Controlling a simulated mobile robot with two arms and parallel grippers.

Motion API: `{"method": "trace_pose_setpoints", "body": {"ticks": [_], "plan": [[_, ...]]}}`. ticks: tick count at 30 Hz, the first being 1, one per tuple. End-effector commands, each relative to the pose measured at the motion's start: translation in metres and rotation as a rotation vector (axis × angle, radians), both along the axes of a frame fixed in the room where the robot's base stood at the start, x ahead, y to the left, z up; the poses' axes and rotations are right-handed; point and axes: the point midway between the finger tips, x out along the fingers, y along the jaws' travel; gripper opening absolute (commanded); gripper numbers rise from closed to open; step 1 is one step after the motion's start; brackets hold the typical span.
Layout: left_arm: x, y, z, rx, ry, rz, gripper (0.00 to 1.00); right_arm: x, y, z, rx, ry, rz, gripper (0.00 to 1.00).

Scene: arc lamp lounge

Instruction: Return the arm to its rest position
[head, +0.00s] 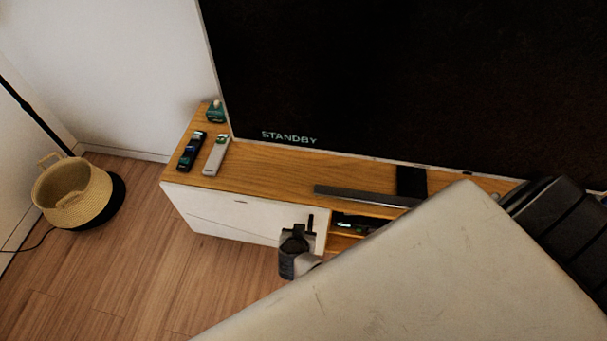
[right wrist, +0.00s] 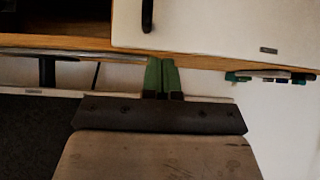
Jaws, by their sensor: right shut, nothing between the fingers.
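My right gripper (head: 298,231) is in front of the white cabinet door in the head view, beside the dark vertical door handle (head: 310,222). In the right wrist view its green fingers (right wrist: 161,76) are together with nothing held between them. That view looks upside down, with the cabinet at the top and the handle (right wrist: 147,15) at the top edge. I cannot tell whether the gripper touches the cabinet. A large pale part of my own body covers the lower right of the head view. My left gripper is not in view.
The cabinet (head: 285,168) holds a screen reading STANDBY (head: 400,70), a soundbar (head: 365,196), a black remote (head: 191,150), a grey remote (head: 216,156) and a green item (head: 215,112). A basket (head: 75,190) stands left. The wood floor (head: 150,260) between is clear.

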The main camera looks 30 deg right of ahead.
Motion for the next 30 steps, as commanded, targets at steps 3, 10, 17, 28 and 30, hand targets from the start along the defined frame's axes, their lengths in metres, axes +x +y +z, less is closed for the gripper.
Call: {"method": "trace_pose_setpoints", "body": {"ticks": [3,10,17,28,30], "plan": [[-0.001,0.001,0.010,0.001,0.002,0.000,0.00,-0.014,0.011,0.017,0.002,0.001,-0.001,0.00],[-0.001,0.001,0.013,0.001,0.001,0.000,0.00,-0.026,0.022,0.029,0.001,0.002,-0.001,0.00],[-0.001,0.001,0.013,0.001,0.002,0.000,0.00,-0.027,0.023,0.029,-0.001,0.000,0.002,0.00],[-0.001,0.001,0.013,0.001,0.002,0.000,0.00,-0.048,0.015,-0.010,-0.062,-0.165,0.311,0.00],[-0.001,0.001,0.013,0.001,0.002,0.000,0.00,-0.064,0.019,-0.027,-0.039,-0.149,0.422,0.00]]}}
